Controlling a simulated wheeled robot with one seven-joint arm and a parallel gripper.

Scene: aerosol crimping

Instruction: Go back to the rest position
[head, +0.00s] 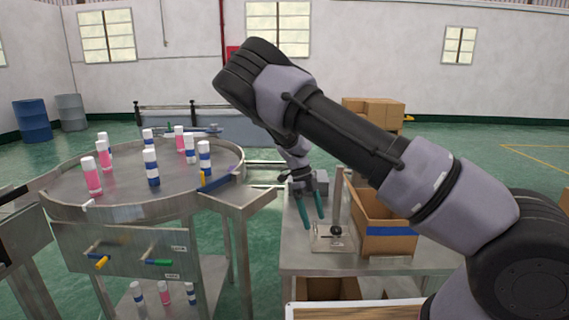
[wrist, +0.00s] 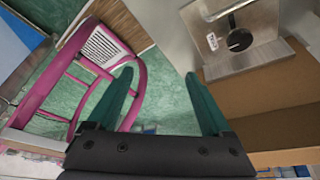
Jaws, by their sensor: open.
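My gripper (head: 311,220) has green fingers and points down over the left part of a metal bench (head: 300,262), just left of a small crimping device. In the wrist view the two fingers (wrist: 158,76) stand well apart with nothing between them; green floor shows in the gap. The crimping device (head: 333,240), a metal plate with an upright post and a black knob, stands on the bench. It also shows at the top right of the wrist view (wrist: 262,50). My arm spans the right half of the head view.
An open cardboard box (head: 388,243) stands right of the device. A round metal table (head: 120,205) at the left bears several pink and blue-and-white cans. More cans stand on its lower shelf. A magenta tubular frame (wrist: 140,75) shows in the wrist view. Open floor lies behind.

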